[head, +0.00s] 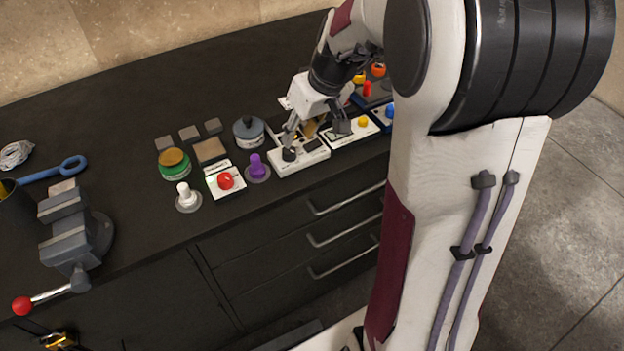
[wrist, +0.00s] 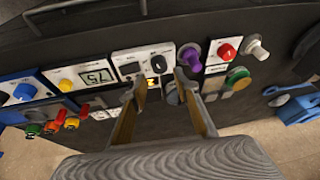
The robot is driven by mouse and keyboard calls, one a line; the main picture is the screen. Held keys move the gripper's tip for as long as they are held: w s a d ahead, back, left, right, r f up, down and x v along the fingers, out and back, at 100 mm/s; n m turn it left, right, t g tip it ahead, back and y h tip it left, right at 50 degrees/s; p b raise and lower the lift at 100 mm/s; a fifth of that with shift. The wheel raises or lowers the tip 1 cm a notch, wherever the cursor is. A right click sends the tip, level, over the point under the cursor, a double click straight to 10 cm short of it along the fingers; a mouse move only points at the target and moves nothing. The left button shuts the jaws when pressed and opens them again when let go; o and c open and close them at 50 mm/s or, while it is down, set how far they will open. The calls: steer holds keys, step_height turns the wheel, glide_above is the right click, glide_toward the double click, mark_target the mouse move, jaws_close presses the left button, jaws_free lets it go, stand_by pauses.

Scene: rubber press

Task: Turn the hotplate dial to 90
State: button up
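Two white control boxes could be the hotplate's; I cannot read a label. One box (head: 300,159) has a black dial (head: 289,154), which also shows in the wrist view (wrist: 190,57). The neighbouring box (head: 358,131) has a yellow dial (head: 362,122), seen in the wrist view (wrist: 65,85), beside a display (wrist: 97,77) that appears to read 75. My gripper (head: 315,130) is open and empty, pointing down over the black-dial box.
A purple knob (head: 256,167), a box with a red button (head: 226,181) and a white knob (head: 188,198) stand left of the black-dial box. A blue knob (head: 389,112) is to the right. A grey vise (head: 70,235) stands far left.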

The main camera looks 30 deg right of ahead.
steer(key=s+a+r+m, duration=0.1)
steer(key=s+a, duration=0.1)
steer(key=s, duration=0.5)
steer(key=s+a+r+m+g+h, duration=0.1)
steer(key=s+a+r+m, duration=0.1)
steer(key=s, duration=0.6)
steer(key=shift+a, duration=0.85)
steer(key=shift+o, duration=0.4)
steer(key=shift+o, duration=0.9)
steer(key=w+d+f+t+h, duration=0.1)
steer(key=w+d+f, duration=0.1)
steer(key=w, duration=1.3)
steer(key=shift+w+d+f+h, duration=0.2)
steer(key=shift+d+f+h, duration=0.15)
steer(key=shift+d, duration=0.35)
